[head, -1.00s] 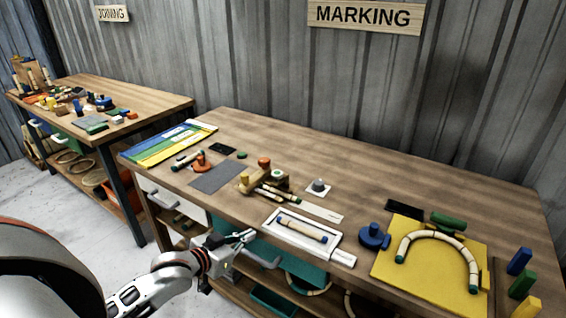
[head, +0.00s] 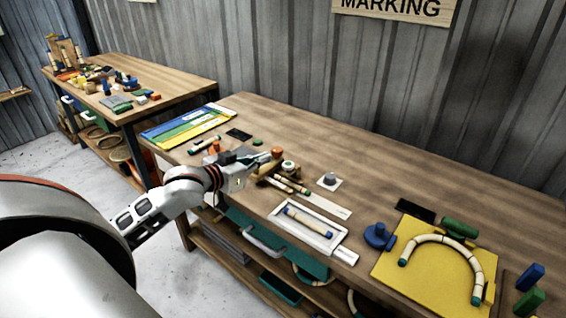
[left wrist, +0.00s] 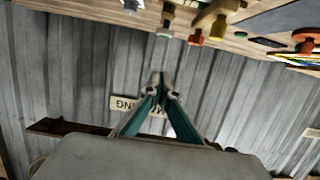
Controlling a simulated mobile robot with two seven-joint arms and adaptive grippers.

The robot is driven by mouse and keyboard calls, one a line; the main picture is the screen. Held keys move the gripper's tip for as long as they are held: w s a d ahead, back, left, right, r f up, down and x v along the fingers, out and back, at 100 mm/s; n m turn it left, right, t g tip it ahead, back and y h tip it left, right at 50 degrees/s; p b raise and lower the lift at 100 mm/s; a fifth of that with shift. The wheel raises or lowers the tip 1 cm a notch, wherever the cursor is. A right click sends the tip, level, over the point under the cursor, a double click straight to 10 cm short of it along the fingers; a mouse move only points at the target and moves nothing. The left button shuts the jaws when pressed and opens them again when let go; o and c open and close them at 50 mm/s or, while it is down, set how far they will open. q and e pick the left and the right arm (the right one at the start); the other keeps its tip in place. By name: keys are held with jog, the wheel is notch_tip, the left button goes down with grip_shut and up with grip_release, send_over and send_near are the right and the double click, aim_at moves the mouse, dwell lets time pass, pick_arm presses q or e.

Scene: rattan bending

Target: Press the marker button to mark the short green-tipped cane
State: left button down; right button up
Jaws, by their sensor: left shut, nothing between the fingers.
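My left gripper (head: 264,158) is shut and empty, low above the marking table at the wooden marker device (head: 264,172). The device's orange-red button (head: 277,152) shows just beyond the fingertips; contact cannot be told. In the left wrist view the closed fingers (left wrist: 160,82) are apart in the picture from the orange button (left wrist: 196,38) and the yellowish wood (left wrist: 220,12). A short cane with dark green tips (head: 205,144) lies at the table's left part, near an orange-red piece largely hidden by my gripper. My right gripper is not in view.
A white tray (head: 279,222) holds a blue-tipped cane. A blue knob (head: 378,237) and a yellow board (head: 420,277) with a bent cane are at the right. The table's back strip is clear.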

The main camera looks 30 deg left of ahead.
pick_arm(q)
jog(key=w+f, duration=0.2)
jog(key=w, duration=0.1)
jog(key=w+f, duration=0.2)
jog(key=w, duration=0.1)
jog(key=w+f, duration=0.2)
jog(key=w, duration=0.1)
jog(key=shift+w+d+f, duration=0.15)
jog(key=shift+d+f, duration=0.05)
jog(key=shift+d, duration=0.2)
